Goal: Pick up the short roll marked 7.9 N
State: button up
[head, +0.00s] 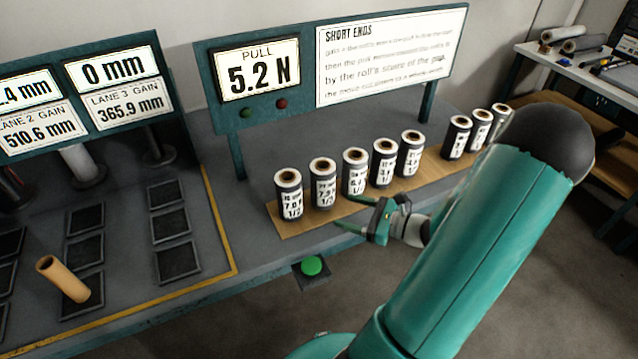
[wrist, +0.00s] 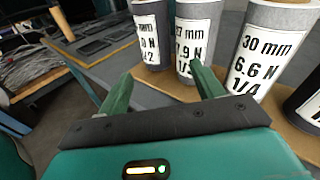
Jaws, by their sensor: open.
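The short grey roll marked 7.9 N (head: 323,184) stands upright on a wooden board, second from the left in the front group. In the wrist view its white label (wrist: 197,32) reads 7.9 N, and its lower part is partly hidden by my right finger. My gripper (head: 343,211) is open and empty, low in front of the board. In the wrist view the fingertips (wrist: 161,69) point towards the rolls. The right fingertip overlaps the 7.9 N roll, and the gap faces the space between it and its left neighbour. I cannot tell whether anything touches.
A roll marked 7.0 N (head: 289,194) stands close on the left, and one marked 6.6 N (wrist: 265,50) close on the right. More rolls continue along the board (head: 290,227). A sign panel (head: 300,110) rises behind. A green button (head: 312,266) is at the table's front edge.

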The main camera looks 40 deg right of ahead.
aim_at(329, 189)
jog(key=s+d+f+m+t+h, duration=0.2)
jog(key=d+m+h, duration=0.1)
jog(key=d+m, duration=0.1)
jog(key=w, duration=0.4)
jog(key=w+a, duration=0.1)
jog(key=w, duration=0.4)
jog(key=w+a, duration=0.1)
jog(key=w, duration=0.3)
jog(key=shift+w+r, duration=0.15)
jog(key=c, duration=0.7)
jog(key=shift+c, duration=0.2)
